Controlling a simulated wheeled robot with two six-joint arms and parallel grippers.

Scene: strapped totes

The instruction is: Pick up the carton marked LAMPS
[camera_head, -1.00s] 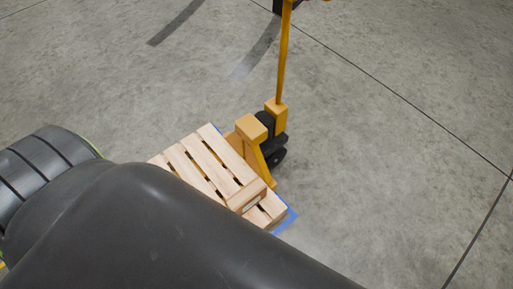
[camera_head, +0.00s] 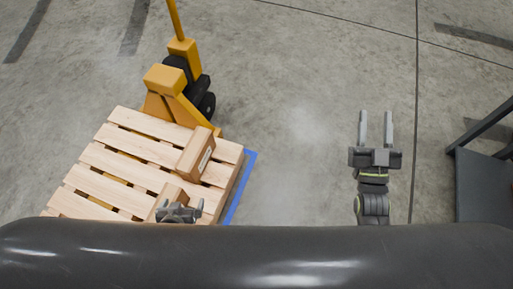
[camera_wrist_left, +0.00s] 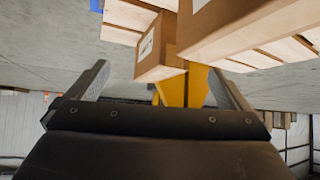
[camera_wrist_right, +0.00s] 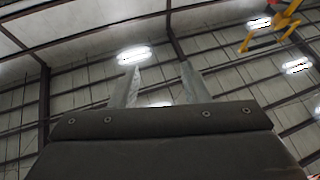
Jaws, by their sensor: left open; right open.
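Two brown cartons rest on the wooden pallet (camera_head: 92,181). One carton (camera_head: 195,153) has a white label on its right side. The other carton (camera_head: 166,195) is nearer to me and partly hidden by my left gripper (camera_head: 185,207). The labelled carton (camera_wrist_left: 163,47) and the nearer carton (camera_wrist_left: 240,25) also show in the left wrist view. I cannot read the label, so I cannot tell which carton is LAMPS. My left gripper (camera_wrist_left: 160,85) is open and empty, close to the nearer carton. My right gripper (camera_head: 376,130) is open and empty over bare floor, well right of the pallet.
A yellow pallet jack (camera_head: 168,85) stands at the pallet's far side. Blue floor tape (camera_head: 240,188) edges the pallet's right side. A dark cart or rack (camera_head: 482,185) stands at the far right. Floor between is clear.

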